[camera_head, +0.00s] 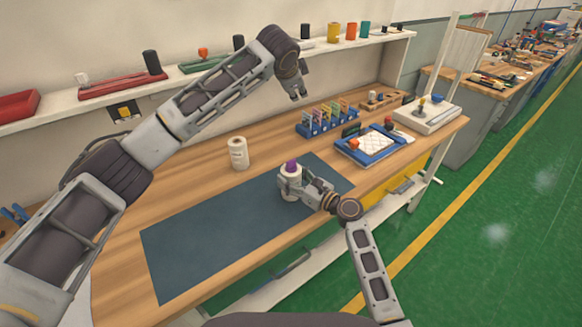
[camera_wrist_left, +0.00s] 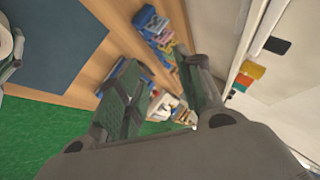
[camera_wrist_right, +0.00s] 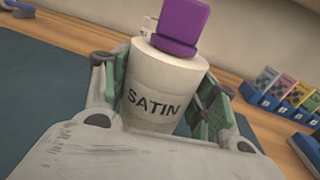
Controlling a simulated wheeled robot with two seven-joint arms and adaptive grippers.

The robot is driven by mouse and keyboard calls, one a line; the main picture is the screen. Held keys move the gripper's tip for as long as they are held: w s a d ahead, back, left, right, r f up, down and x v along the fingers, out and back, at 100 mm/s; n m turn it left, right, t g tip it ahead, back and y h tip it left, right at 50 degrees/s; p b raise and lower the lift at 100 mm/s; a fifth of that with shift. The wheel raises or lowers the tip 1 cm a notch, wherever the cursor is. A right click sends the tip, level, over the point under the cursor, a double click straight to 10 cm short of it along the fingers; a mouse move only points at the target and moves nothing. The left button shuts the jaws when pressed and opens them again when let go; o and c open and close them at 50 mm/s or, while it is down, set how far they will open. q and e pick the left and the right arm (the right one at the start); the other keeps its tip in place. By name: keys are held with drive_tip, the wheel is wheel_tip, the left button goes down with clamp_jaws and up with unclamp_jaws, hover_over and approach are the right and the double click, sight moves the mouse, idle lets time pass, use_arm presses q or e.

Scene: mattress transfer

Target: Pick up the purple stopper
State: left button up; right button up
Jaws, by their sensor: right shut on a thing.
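The purple stopper (camera_head: 291,167) sits on top of a white bottle marked SATIN; the stopper also shows in the right wrist view (camera_wrist_right: 184,24). My right gripper (camera_head: 288,186) is shut around the body of this bottle (camera_wrist_right: 160,92), one finger on each side, below the stopper. Its fingers do not touch the stopper. The bottle is over the dark blue mat (camera_head: 205,235); whether its base touches the mat cannot be told. My left gripper (camera_head: 296,97) is raised above the back of the bench, fingers apart and empty, away from the stopper.
Another pale bottle (camera_head: 238,153) stands on the wooden bench behind the mat. A blue rack (camera_head: 327,122) with several coloured cards and a blue tray (camera_head: 373,148) are to the right. A white shelf (camera_head: 345,46) runs along the wall. The mat's left part is clear.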

use_arm(q)
drive_tip(key=s+a+f+n+g, duration=0.25)
drive_tip(key=s+f+g, duration=0.2)
drive_tip(key=s, duration=0.25)
drive_tip(key=n+g+y, duration=0.1)
drive_tip(key=n+g, duration=0.1)
drive_tip(key=g, duration=0.2)
approach(291, 160)
drive_tip(key=r, duration=0.2)
drive_tip(key=shift+s+a+f, duration=0.2)
drive_tip(key=shift+s+a, duration=0.2)
drive_tip(key=shift+w+d+f, duration=0.1)
drive_tip(key=shift+d+f, duration=0.05)
drive_tip(key=shift+f, duration=0.95)
drive_tip(key=shift+w+d+f, duration=0.1)
drive_tip(key=shift+w+f, duration=0.05)
drive_tip(key=shift+f, duration=1)
drive_tip(key=shift+w+d+f, duration=0.1)
drive_tip(key=shift+d+f, duration=0.05)
drive_tip(key=shift+f, duration=0.95)
drive_tip(key=shift+f, duration=0.15)
drive_tip(key=shift+w+d+f, duration=0.1)
drive_tip(key=shift+d+f, duration=0.1)
drive_tip(key=shift+f, duration=0.6)
drive_tip(key=shift+w+d+f, duration=0.15)
drive_tip(key=shift+d+f, duration=0.05)
drive_tip(key=shift+f, duration=0.6)
drive_tip(key=shift+w+d+f, duration=0.1)
drive_tip(key=shift+d+f, duration=0.1)
drive_tip(key=shift+f, duration=0.6)
